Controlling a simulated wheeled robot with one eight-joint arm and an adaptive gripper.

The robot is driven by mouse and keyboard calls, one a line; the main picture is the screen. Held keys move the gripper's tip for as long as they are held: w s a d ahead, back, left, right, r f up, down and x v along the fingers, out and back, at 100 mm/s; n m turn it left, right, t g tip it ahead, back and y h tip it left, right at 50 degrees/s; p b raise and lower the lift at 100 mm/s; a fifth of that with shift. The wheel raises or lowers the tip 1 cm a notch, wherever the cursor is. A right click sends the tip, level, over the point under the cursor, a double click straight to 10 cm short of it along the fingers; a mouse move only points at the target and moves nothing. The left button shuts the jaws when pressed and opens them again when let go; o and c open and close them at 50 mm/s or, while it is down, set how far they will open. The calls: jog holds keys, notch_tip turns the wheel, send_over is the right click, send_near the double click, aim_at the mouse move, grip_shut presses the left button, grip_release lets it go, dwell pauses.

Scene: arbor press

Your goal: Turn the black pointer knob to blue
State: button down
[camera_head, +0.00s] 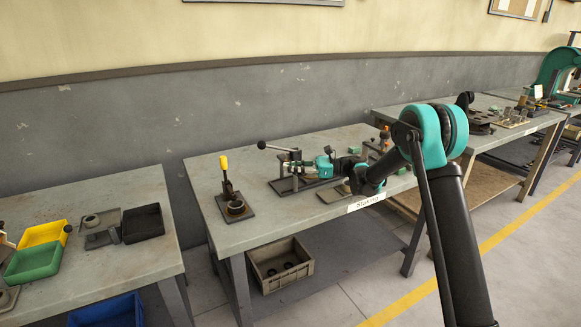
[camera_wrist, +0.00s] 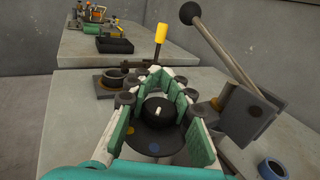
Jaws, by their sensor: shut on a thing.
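The black pointer knob (camera_wrist: 157,106) with a short white pointer mark stands between the two green-padded fingers of my gripper (camera_wrist: 160,92) in the wrist view. My gripper is shut on it. The white mark runs roughly toward and away from the camera; I cannot tell which end points. The fingers hide the sides of the dial. In the head view my gripper (camera_head: 310,170) is over the middle bench, and the knob cannot be made out.
A lever with a black ball (camera_wrist: 189,13) rises close on the right of my gripper. A yellow-handled tool (camera_wrist: 160,33) stands beyond the fingers. A blue ring (camera_wrist: 272,168) lies at lower right. In the head view, the bench (camera_head: 215,196) has bare room at its front left.

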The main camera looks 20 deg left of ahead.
jog(key=shift+s+d+n+g+h, duration=0.1)
jog(key=shift+s+n+g+h, duration=0.1)
jog(key=shift+n+g+h, duration=0.5)
jog(key=shift+s+d+n+g+h, duration=0.1)
jog(key=shift+s+n+g+h, duration=0.15)
jog(key=shift+n+g, duration=0.7)
jog(key=shift+g, duration=0.45)
jog(key=c, duration=1.3)
grip_release()
jog(key=shift+c, duration=0.2)
jog(key=v, duration=1.2)
jog(key=shift+r, duration=0.2)
